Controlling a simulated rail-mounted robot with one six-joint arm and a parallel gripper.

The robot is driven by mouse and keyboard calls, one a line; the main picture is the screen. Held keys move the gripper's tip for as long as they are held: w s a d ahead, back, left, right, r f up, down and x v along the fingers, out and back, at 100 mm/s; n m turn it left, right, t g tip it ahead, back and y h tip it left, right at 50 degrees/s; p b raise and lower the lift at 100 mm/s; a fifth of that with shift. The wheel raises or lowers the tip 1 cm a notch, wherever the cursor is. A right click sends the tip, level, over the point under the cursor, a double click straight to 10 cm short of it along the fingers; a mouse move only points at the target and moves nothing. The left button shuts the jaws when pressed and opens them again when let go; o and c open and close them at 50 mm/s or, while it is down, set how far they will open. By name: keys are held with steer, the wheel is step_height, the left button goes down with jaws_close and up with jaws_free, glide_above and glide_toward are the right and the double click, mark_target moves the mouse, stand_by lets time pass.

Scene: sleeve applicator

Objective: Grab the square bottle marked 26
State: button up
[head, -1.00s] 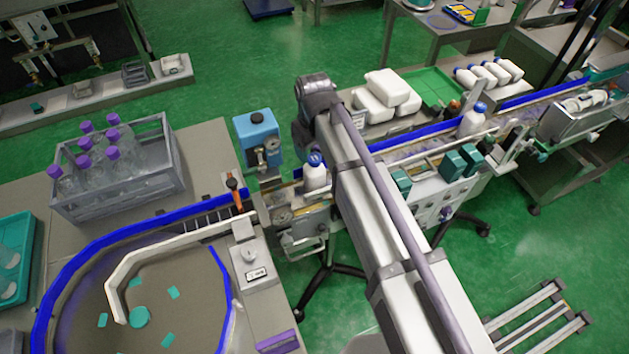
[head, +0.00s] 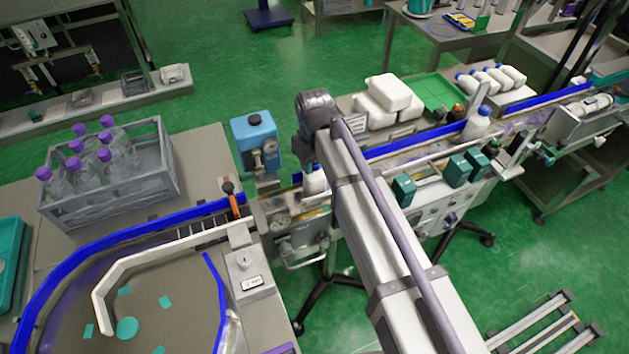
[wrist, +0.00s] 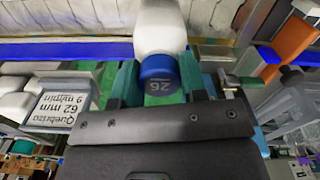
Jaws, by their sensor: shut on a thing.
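The white bottle with a blue cap marked 26 (wrist: 160,80) is between the two dark green fingers of my gripper (wrist: 158,88) in the wrist view. The fingers are shut on it, one on each side near the cap. In the head view the same bottle (head: 315,183) stands upright at the conveyor. My arm covers part of it and hides the gripper there.
A blue-topped device (head: 254,138) stands left of the held bottle. Another blue-capped white bottle (head: 476,126) is farther right along the conveyor. A grey crate (head: 110,180) holds several purple-capped bottles. A sign (wrist: 65,108) is left of my gripper.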

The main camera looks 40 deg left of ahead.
jaws_close()
